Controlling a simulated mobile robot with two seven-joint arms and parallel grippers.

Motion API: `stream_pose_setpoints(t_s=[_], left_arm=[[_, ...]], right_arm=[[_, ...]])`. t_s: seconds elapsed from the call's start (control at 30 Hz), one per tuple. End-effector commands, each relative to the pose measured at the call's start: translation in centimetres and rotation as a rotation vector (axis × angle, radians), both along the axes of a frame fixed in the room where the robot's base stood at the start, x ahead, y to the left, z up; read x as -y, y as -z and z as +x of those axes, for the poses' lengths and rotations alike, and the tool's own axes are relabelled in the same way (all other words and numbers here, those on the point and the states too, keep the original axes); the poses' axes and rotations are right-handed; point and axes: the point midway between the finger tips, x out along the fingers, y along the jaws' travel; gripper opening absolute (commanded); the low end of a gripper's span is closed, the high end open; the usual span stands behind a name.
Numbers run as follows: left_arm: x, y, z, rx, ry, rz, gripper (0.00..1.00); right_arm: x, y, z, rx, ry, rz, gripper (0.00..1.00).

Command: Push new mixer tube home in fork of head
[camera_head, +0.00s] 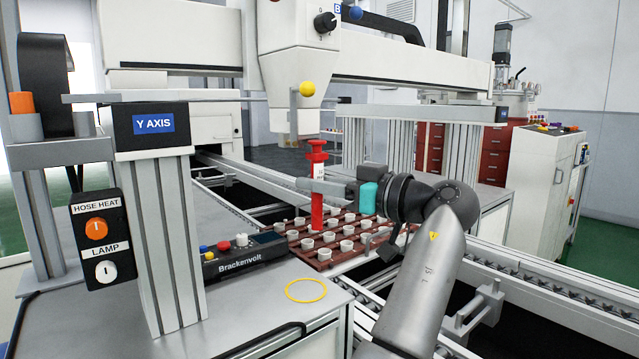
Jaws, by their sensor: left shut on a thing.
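The red mixer tube (317,158) stands upright just below and at the right edge of the white dispensing head (298,75). The tube's lower end is in front of a brown tray (325,264) of white cups. My right gripper is not in view.
A Brackenvolt control box (243,257) and a yellow ring (306,290) lie on the grey bench. The gantry beam (410,70) crosses above. A yellow knob (307,89) juts from the head.

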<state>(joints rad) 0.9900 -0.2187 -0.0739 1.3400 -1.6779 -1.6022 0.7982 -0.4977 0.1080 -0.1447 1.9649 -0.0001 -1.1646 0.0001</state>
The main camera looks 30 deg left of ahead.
Motion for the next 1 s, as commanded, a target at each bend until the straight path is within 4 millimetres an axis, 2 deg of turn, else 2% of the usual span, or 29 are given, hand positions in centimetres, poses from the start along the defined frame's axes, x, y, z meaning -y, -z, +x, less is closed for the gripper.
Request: stream_pose_setpoints(t_s=[1.0], left_arm=[[-2.4, -0.1, 1.0, 0.001, 0.0, 0.001, 0.0]], right_arm=[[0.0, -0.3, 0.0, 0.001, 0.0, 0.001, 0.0]])
